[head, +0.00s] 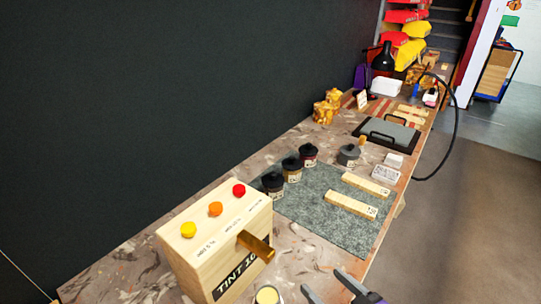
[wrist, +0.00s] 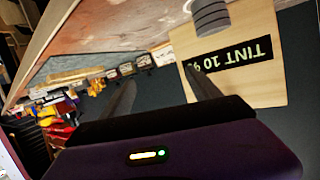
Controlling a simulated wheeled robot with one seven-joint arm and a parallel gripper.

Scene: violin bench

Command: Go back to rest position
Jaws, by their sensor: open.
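My gripper (head: 336,288) is at the bottom edge of the head view, right of the wooden tint box (head: 215,245). Its two fingers are apart with nothing seen between them. In the wrist view my gripper (wrist: 163,97) also shows spread fingers, and the box (wrist: 262,72) with its "TINT 10 %" label is to the right, upside down. The box has yellow, orange and red buttons (head: 215,209) on top and a brown bar (head: 256,245) sticking out of its front. I cannot tell the exact gap between finger and box.
A small cream-topped round container (head: 267,295) stands in front of the box. A grey mat (head: 330,232) holds wooden strips (head: 350,205) and dark lidded jars (head: 291,168). A black-framed tray (head: 386,134) lies farther back. The floor (head: 470,230) right of the bench is clear.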

